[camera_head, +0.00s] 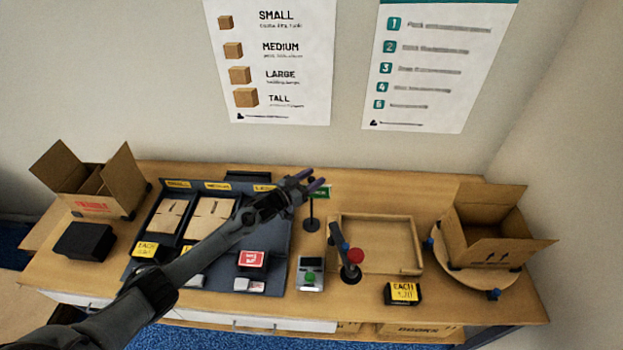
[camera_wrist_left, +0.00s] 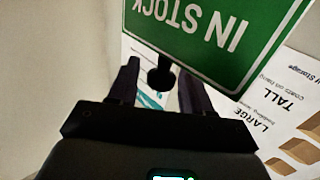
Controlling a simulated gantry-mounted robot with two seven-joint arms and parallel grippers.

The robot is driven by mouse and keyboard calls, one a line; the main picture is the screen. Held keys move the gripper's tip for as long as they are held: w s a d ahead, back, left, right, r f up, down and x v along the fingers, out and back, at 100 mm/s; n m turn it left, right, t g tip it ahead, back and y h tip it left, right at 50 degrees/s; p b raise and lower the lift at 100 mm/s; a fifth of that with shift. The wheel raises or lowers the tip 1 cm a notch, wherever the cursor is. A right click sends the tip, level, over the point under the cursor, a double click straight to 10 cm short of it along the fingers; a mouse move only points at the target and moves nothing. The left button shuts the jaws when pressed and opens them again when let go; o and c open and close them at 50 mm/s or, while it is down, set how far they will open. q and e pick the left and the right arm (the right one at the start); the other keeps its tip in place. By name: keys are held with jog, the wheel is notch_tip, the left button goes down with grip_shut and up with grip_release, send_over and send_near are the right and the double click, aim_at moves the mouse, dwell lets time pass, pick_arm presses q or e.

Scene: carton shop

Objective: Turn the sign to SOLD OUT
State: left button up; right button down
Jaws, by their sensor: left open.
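The sign (camera_head: 321,193) is a small green panel on a thin dark stand, with its round base (camera_head: 311,225) on the bench behind the middle. In the left wrist view the sign (camera_wrist_left: 225,35) fills the upper part and reads IN STOCK, upside down in that picture. My left gripper (camera_head: 314,182) is open at the top of the sign and partly covers it. In the left wrist view a dark round knob or post end lies between the open fingers (camera_wrist_left: 158,82). I cannot tell whether the fingers touch it. My right gripper is not in view.
A dark tray (camera_head: 275,240) with flat cartons lies under my left arm. A wooden tray (camera_head: 385,245), a red-knobbed lever (camera_head: 355,257) and a green-button device (camera_head: 310,275) stand right of it. Open boxes stand at the left (camera_head: 97,180) and on a turntable (camera_head: 485,225). Posters hang behind.

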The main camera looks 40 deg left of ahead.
pick_arm(q)
jog(key=c, duration=0.9)
